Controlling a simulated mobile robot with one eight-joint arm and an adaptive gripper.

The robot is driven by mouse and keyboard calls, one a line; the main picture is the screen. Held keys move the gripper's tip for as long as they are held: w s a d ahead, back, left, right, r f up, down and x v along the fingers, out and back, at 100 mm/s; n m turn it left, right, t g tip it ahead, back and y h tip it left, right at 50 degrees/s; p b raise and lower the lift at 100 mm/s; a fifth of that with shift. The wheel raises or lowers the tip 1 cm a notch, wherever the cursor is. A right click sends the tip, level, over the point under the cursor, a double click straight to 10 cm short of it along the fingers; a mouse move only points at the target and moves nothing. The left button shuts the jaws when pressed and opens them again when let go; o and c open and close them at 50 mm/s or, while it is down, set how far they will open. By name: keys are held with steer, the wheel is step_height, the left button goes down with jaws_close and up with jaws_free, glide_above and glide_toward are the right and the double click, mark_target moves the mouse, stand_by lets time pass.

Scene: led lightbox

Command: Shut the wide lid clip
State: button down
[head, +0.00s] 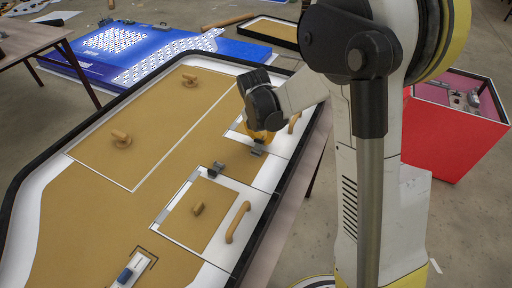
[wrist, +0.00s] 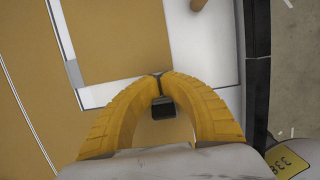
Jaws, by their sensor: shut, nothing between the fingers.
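A small dark clip (head: 257,152) sits at the near edge of a white-framed lid panel (head: 233,134) on the board. It also shows in the wrist view as a dark block (wrist: 163,108), framed between the curved yellow fingers. My gripper (head: 259,136) is down over this clip. Its fingertips (wrist: 158,78) meet just beyond the block, with nothing held; I cannot tell whether they touch it. A second dark clip (head: 216,170) stands at the far edge of the nearer lid (head: 200,212). I cannot tell which clip is the wide one, or how far either is closed.
Wooden handles (head: 238,222) and knobs (head: 121,139) stand up from the board. A white device with a blue part (head: 125,274) lies at its near end. The board has a raised black rim (head: 68,140). A red box (head: 450,137) stands to the right, beyond my arm.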

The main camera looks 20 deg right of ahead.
steer(key=shift+w+d+f+b, duration=0.3)
steer(key=shift+f+b, duration=0.05)
steer(key=c, duration=1.1)
jaws_free()
steer(key=shift+c, duration=0.2)
steer(key=shift+r, duration=0.1)
steer(key=shift+p+v, duration=1.4)
steer(key=shift+v, duration=0.55)
